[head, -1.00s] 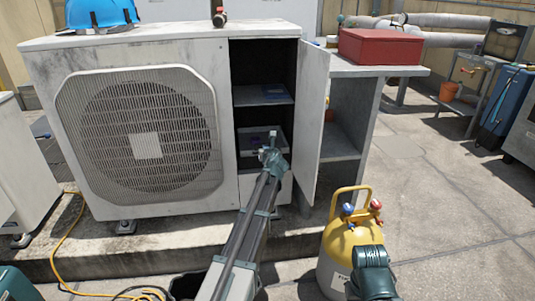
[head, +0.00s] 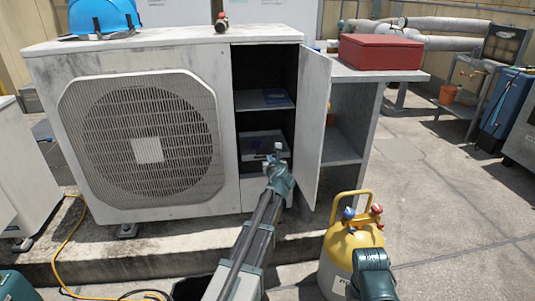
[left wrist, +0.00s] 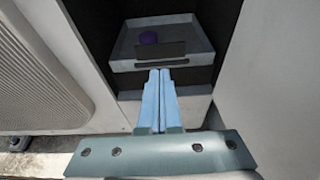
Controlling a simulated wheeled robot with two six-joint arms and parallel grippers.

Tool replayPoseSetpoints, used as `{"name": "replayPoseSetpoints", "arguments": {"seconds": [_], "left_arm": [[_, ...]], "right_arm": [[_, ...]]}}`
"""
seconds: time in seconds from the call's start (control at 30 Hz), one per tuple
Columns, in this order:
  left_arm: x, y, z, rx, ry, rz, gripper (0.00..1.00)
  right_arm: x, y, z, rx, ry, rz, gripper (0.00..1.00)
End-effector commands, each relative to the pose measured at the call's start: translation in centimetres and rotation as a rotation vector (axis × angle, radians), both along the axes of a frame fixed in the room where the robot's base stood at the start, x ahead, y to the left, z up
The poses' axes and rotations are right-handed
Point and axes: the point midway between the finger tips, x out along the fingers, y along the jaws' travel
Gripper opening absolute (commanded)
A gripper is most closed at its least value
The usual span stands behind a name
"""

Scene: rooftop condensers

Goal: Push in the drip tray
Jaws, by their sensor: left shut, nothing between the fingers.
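The drip tray (head: 256,147) is a pale, shallow tray low inside the open cabinet of the condenser unit (head: 120,52). In the left wrist view the tray (left wrist: 190,47) shows its front wall with a dark handle plate, and a small purple thing lies in it. My left gripper (head: 278,149) is shut and empty, in front of the cabinet opening. In the left wrist view its fingertips (left wrist: 160,72) point at the middle of the tray front, close below the handle plate; I cannot tell whether they touch. My right gripper is not visible; only part of that arm shows.
The open cabinet door (head: 312,125) stands just right of my left gripper. A shelf (head: 250,105) with a blue item is above the tray. A yellow cylinder (head: 345,240) stands at front right. A red box (head: 380,50) sits on the side bench.

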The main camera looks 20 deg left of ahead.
Motion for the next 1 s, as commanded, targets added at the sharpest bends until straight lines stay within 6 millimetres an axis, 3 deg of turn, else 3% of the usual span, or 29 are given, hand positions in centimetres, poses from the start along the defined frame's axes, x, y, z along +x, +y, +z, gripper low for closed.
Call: {"name": "replayPoseSetpoints", "arguments": {"seconds": [0.03, 0.1, 0.3, 0.83, 1.0], "left_arm": [[-1.5, -0.7, 0.7, 0.001, 0.000, -0.001, 0.00], [-2.6, -1.4, 1.1, -0.001, 0.001, 0.000, 0.00], [-4.9, -2.8, 1.8, -0.001, 0.001, 0.000, 0.00], [-5.9, -3.7, 2.0, -0.015, -0.001, 0.006, 0.00], [-8.3, -5.9, 0.9, -0.265, -0.044, 0.119, 0.00]], "right_arm": [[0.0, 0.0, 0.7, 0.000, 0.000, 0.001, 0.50], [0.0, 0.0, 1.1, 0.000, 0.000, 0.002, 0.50], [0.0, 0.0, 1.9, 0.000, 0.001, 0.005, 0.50], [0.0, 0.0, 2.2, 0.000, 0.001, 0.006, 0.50], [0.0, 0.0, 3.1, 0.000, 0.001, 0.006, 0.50]]}}
